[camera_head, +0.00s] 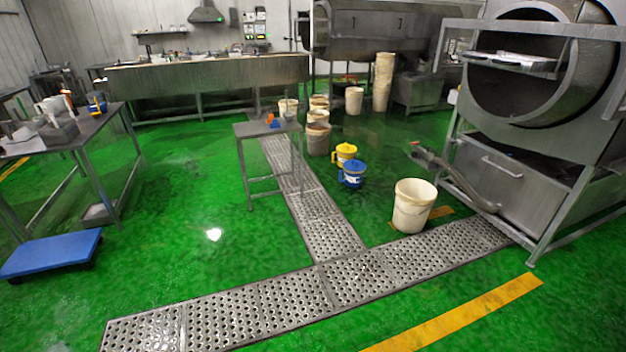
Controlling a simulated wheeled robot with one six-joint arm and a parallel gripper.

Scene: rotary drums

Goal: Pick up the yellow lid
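A small yellow container (344,156) with a white band stands on the green floor near the middle. Its top (346,148) is yellow and looks like a lid, but it is too small to tell whether this is a separate piece. A blue container (351,174) with a white label stands just in front of it and to the right. My gripper is not in view.
A large white bucket (414,205) stands nearer, right of the metal floor grating (370,280). A small metal table (267,128) stands left of the containers. A big drum machine (520,180) fills the right side. Green floor (180,240) on the left is largely clear.

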